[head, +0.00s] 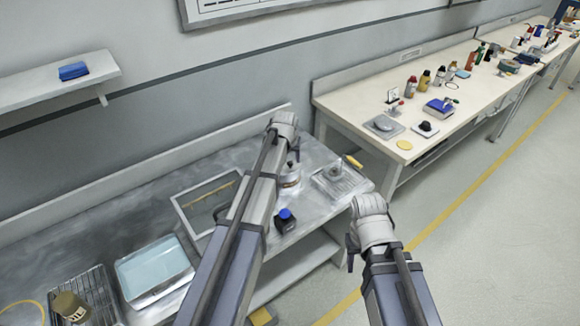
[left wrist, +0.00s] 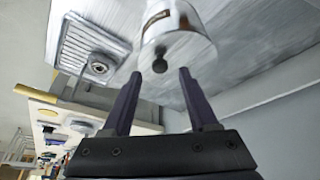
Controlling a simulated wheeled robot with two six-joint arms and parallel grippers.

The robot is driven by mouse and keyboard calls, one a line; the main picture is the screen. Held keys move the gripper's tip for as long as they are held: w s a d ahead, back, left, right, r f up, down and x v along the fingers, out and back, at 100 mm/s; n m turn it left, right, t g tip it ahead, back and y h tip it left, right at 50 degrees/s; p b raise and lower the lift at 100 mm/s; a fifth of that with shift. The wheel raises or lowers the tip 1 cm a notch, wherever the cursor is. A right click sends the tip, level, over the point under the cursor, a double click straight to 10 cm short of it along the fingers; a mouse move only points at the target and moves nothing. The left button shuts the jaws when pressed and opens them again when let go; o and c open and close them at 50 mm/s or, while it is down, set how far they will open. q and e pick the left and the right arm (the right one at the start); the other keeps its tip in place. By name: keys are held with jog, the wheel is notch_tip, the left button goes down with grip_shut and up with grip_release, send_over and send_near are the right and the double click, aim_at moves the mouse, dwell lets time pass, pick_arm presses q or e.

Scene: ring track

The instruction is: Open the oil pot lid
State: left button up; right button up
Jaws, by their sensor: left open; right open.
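The oil pot (head: 290,178) is a pale metal pot with a brown label band, standing on the steel bench, partly hidden behind my left arm in the head view. In the left wrist view the oil pot (left wrist: 184,38) fills the upper middle, and its lid's dark round knob (left wrist: 159,66) shows between my fingertips. My left gripper (left wrist: 160,73) is open, one finger on each side of the knob; I cannot tell whether they touch it. My right gripper (head: 352,252) is open and empty, out past the bench's front edge.
A drain tray (head: 345,180) stands right of the pot, and a dark bottle with a blue cap (head: 285,221) in front. A framed panel (head: 180,208), a pale blue tray (head: 150,272) and a wire rack (head: 98,292) lie left. A cluttered white table (head: 360,108) stands behind right.

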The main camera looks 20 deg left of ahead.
pick_arm(q)
jog(key=b+x, duration=0.1)
jog(key=x, duration=0.1)
jog(key=shift+w+f+b, duration=0.1)
jog(key=shift+f+b, duration=0.2)
jog(key=shift+f, duration=0.05)
pick_arm(e)
notch_tip(320, 180, down, 2)
jog(key=shift+f, duration=0.25)
pick_arm(q)
grip_shut()
dwell(0.8)
